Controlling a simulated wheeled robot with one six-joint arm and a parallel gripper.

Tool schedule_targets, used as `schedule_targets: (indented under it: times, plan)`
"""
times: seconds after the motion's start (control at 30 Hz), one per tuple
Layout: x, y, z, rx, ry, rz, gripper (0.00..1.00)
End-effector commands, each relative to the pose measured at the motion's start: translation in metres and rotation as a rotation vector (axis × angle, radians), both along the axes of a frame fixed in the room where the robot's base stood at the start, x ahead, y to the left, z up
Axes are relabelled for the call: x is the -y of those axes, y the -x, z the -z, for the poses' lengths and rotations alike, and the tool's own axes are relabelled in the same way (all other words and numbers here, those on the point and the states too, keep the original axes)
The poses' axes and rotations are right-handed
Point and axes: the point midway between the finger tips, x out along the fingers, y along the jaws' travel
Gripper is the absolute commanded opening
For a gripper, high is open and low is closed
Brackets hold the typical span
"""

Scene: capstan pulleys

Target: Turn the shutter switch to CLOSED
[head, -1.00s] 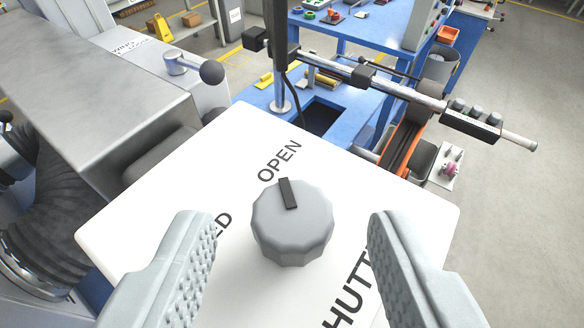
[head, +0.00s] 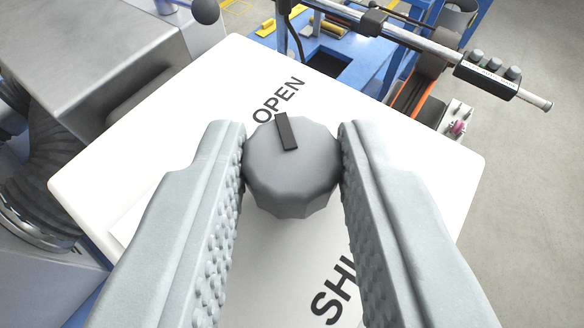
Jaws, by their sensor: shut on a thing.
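The shutter switch is a grey faceted knob (head: 292,178) on a white panel (head: 110,170). The black pointer mark (head: 286,131) on its top points up and slightly left in the picture, toward the printed word OPEN (head: 279,100). My gripper (head: 292,165) is shut on the knob, with one textured finger against its left side and the other against its right. The left finger hides the CLOSED lettering. The right finger covers part of the SHUTTER lettering (head: 335,292).
A grey metal machine housing (head: 100,60) with a ball-ended lever (head: 205,10) stands at the left, above a ribbed dark hose (head: 50,170). Behind the panel are a blue bench (head: 355,72) and a metal bar with a black button box (head: 487,75). Open floor lies at the right.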

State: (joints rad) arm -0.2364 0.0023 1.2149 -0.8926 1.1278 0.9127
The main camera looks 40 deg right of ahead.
Motion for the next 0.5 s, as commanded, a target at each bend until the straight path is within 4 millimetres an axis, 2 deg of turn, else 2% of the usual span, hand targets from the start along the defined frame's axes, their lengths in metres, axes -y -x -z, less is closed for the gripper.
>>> schedule_targets:
  times: [0.17,0.5]
  plan:
    - [0.0023,0.0018,-0.0012,0.003,0.000,-0.061,0.04]
    - [0.0065,0.0030,-0.0008,0.003,0.000,-0.289,0.04]
